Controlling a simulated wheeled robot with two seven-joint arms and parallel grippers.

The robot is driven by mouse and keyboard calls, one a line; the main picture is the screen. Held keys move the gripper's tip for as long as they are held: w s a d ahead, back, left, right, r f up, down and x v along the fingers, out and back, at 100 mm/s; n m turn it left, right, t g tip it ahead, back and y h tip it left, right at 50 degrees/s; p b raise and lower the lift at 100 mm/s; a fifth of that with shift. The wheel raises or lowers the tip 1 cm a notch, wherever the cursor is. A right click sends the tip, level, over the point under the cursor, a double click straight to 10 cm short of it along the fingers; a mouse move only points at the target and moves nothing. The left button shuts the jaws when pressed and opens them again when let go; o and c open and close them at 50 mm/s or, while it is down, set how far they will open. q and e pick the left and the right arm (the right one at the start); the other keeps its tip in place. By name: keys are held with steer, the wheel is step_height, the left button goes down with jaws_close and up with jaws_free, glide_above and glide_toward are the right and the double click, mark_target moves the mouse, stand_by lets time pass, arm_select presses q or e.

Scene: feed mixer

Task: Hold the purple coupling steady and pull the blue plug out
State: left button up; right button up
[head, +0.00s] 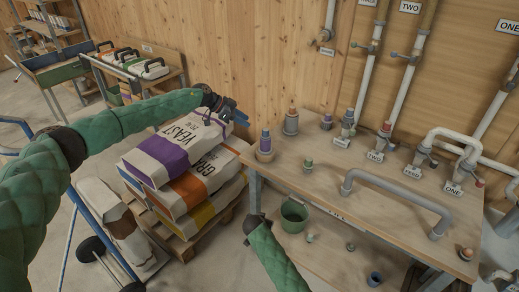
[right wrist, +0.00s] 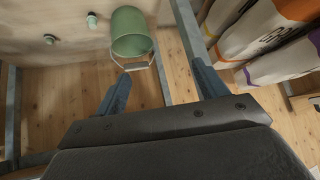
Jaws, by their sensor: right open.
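A purple coupling (head: 265,145) stands upright in a tan holder at the left end of the wooden bench. A blue top that looks like the plug (head: 265,133) sits in its upper end. My left gripper (head: 231,109) hangs above the feed sacks, left of the coupling and apart from it; whether its blue fingers are parted is not clear. My right gripper (right wrist: 160,88) is open and empty, low in front of the bench. Its blue fingers stand wide apart in the right wrist view. The coupling is out of that view.
The bench (head: 300,180) carries several other fittings, including a grey one with a red top (head: 291,121), and a grey bent pipe (head: 395,190). Stacked sacks (head: 180,150) stand left.

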mark_target(263, 144)
steer(key=w+a+r+m+t+h, duration=0.1)
steer(key=w+a+r, duration=0.1)
steer(key=w+r, duration=0.5)
steer(key=w+a+r+m+t, duration=0.1)
steer(key=w+a+r+t, duration=0.15)
steer(key=r, duration=0.85)
steer(key=w+d+r+h, duration=0.1)
steer(key=w+r, duration=0.1)
steer(key=r, duration=0.1)
steer(key=w+d+r+t+h, duration=0.1)
steer(key=w+r, duration=0.1)
steer(key=r, duration=0.2)
steer(key=w+d+r+h, duration=0.1)
steer(key=w+r, duration=0.1)
steer(key=r, duration=0.2)
steer(key=shift+w+n+t, duration=0.25)
steer(key=shift+w+n, duration=0.05)
steer(key=shift+w, duration=0.1)
steer(key=shift+w+d, duration=0.3)
steer(key=shift+w, duration=0.2)
steer(key=shift+x, duration=3.4)
steer(key=shift+c, duration=0.2)
